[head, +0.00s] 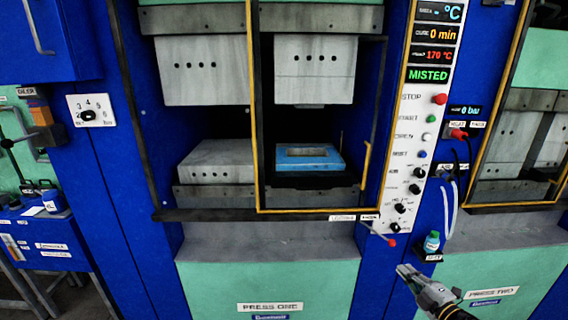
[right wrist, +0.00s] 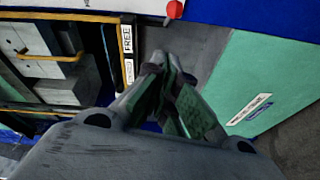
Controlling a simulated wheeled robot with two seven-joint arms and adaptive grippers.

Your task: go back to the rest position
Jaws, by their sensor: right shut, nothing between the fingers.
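My right gripper (head: 405,271) comes in from the lower right in the head view. It is shut and empty, in front of the blue panel between the two presses, below the control strip. In the right wrist view its fingers (right wrist: 162,62) are together with nothing between them. My left gripper does not show. The press labelled PRESS ONE (head: 270,306) stands in front of me with a blue mould (head: 309,158) inside on its lower plate. The mould lies apart from my gripper.
The control strip (head: 420,140) has several buttons and knobs, and its display reads MISTED. A lever with a red knob (head: 392,243) sticks out above my right gripper. A small teal bottle (head: 432,242) stands on a ledge close by. The press labelled PRESS TWO (head: 491,293) is at right.

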